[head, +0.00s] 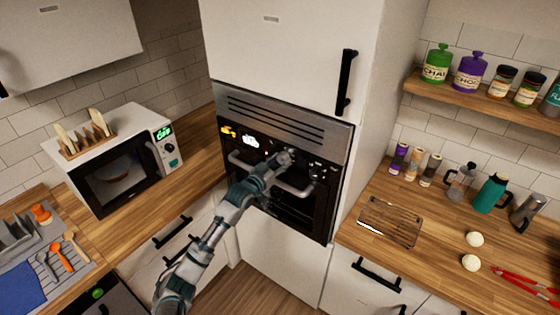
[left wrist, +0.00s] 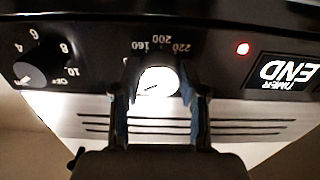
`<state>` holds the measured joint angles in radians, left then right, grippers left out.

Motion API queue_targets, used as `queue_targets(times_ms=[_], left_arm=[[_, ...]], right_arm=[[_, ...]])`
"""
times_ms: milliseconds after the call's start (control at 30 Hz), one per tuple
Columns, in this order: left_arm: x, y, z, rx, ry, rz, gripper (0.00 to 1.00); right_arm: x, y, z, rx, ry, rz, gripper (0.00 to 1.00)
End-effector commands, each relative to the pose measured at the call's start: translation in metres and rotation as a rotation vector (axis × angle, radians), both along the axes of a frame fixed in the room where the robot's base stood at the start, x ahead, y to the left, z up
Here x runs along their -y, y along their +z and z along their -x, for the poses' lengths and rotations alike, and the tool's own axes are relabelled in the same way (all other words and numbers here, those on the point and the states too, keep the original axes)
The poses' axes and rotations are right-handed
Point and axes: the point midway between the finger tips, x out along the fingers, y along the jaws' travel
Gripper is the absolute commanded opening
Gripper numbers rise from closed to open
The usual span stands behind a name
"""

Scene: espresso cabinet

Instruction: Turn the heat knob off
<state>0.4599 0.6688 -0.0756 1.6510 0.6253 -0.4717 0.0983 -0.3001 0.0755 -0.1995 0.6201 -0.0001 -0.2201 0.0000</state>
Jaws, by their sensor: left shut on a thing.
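The oven (head: 293,139) is built into a tall white cabinet, with its control panel under a grille. My left arm reaches up to that panel, and my left gripper (head: 285,159) covers the middle knob there. In the left wrist view, which is upside down, my left gripper (left wrist: 157,100) has its two fingers on either side of a brightly lit round knob (left wrist: 157,80). Markings 160, 200 and 220 show around this heat knob; its pointer's exact setting is unclear. My right gripper is in neither view.
A second knob (left wrist: 28,75) with numbers and an off mark sits beside it. A red light (left wrist: 243,48) glows near the END timer display (left wrist: 285,77). The oven handle (head: 243,163) runs just below the panel. A microwave (head: 122,160) stands on the left counter.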

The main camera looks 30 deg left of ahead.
Motion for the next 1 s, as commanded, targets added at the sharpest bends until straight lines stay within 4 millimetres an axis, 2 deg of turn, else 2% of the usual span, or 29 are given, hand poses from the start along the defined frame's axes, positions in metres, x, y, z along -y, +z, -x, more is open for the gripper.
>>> queue_targets(times_ms=[67, 500, 1000], left_arm=[[-0.001, 0.005, 0.000, 0.000, 0.003, 0.047, 0.08], [-0.002, 0.008, 0.000, -0.027, 0.004, 0.438, 0.08], [-0.003, 0.007, 0.000, -0.054, 0.005, 0.840, 0.08]], right_arm=[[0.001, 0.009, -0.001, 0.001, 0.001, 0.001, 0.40], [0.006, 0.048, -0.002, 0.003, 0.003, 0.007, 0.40], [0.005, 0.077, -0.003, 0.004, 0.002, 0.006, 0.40]])
